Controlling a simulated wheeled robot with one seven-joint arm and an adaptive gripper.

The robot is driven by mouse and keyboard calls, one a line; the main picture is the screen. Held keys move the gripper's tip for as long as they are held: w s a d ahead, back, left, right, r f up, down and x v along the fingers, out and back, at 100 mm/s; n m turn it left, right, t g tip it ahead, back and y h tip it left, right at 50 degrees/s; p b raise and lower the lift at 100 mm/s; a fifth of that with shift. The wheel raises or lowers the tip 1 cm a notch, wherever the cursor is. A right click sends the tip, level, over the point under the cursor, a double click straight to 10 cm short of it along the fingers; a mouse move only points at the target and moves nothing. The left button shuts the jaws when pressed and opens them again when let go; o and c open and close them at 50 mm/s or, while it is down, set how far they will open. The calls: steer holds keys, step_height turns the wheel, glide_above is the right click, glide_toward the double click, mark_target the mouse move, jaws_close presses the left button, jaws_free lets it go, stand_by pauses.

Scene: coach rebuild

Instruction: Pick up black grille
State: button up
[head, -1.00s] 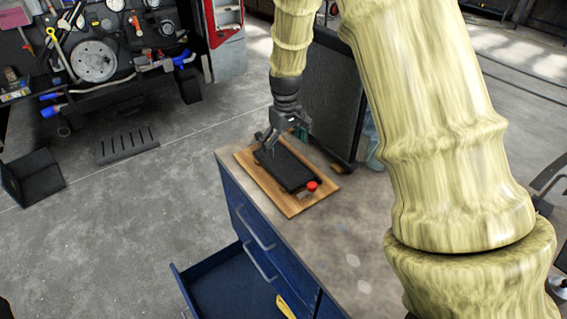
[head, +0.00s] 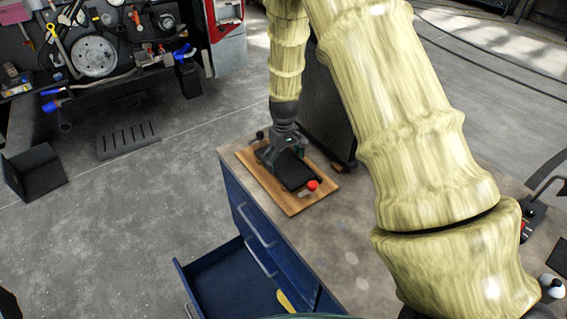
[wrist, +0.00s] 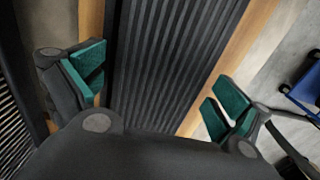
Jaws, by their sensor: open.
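The black grille (head: 297,172) lies flat on a wooden board (head: 303,205) on top of the blue cabinet. In the wrist view the ribbed grille (wrist: 175,60) runs between the fingers of my gripper (wrist: 160,82). The fingers with green pads are open, one on each side of the grille, with visible gaps to its edges. In the head view my gripper (head: 281,152) is low over the grille's far end and hides that part. I cannot tell how far the fingertips are above the board.
A red-capped item (head: 313,186) sits beside the grille's near end. A dark panel (head: 325,110) stands close behind the gripper. An open blue drawer (head: 235,280) juts out from the cabinet. The worktop (head: 345,235) nearer to me has bare room.

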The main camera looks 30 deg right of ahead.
steer(key=shift+w+f, duration=0.1)
steer(key=shift+c, duration=0.2)
steer(key=c, duration=0.9)
steer(key=shift+c, duration=0.2)
steer(key=shift+r, duration=0.2)
